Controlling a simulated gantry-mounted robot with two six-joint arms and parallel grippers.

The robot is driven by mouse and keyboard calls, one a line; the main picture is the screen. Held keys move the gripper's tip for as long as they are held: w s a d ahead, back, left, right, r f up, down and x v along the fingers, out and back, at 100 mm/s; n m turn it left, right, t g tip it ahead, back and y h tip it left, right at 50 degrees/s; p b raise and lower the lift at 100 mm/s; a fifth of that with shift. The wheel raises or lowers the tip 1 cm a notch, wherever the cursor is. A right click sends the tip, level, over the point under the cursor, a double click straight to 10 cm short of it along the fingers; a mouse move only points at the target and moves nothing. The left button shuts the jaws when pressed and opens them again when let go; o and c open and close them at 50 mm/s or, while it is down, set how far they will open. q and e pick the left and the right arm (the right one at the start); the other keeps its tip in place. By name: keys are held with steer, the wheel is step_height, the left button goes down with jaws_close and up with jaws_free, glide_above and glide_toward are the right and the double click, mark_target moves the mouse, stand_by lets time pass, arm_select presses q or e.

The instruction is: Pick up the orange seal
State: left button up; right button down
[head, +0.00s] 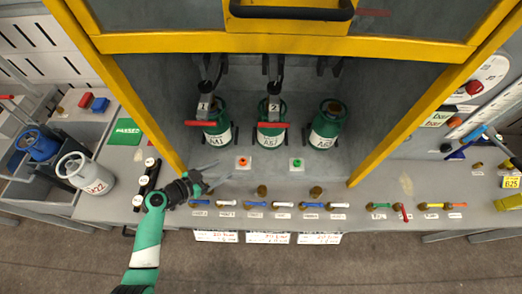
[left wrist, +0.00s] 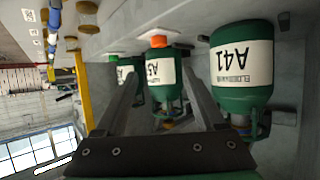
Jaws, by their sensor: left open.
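The orange seal (head: 243,161) is a small orange piece on the grey counter, in front of the green cylinders in the head view. In the left wrist view, which is upside down, the orange seal (left wrist: 158,39) shows between and beyond my finger tips, overlapping a green cylinder (left wrist: 160,67). My left gripper (head: 219,173) is open and empty, low over the counter, just left of the seal and apart from it. Its two fingers also show in the left wrist view (left wrist: 160,78). My right gripper is not in view.
A green seal (head: 296,163) lies right of the orange one. Green cylinders (head: 217,134) stand behind, some under red-handled fittings (head: 200,123). Brass caps (head: 262,190) and a row of coloured valve pieces (head: 255,204) lie along the front edge. A yellow frame (head: 140,110) borders the bay.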

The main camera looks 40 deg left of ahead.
arm_select(q)
steer(key=s+f+b, duration=0.1)
steer(key=s, duration=0.1)
steer(key=b, duration=0.4)
glide_toward(241, 162)
steer(key=x, duration=0.3)
steer(key=shift+w, duration=0.35)
steer(key=b+x, duration=0.2)
steer(key=x, duration=0.2)
steer(key=shift+w+d+f, duration=0.1)
steer(key=shift+f, duration=0.2)
steer(key=shift+w, duration=0.35)
jaws_close()
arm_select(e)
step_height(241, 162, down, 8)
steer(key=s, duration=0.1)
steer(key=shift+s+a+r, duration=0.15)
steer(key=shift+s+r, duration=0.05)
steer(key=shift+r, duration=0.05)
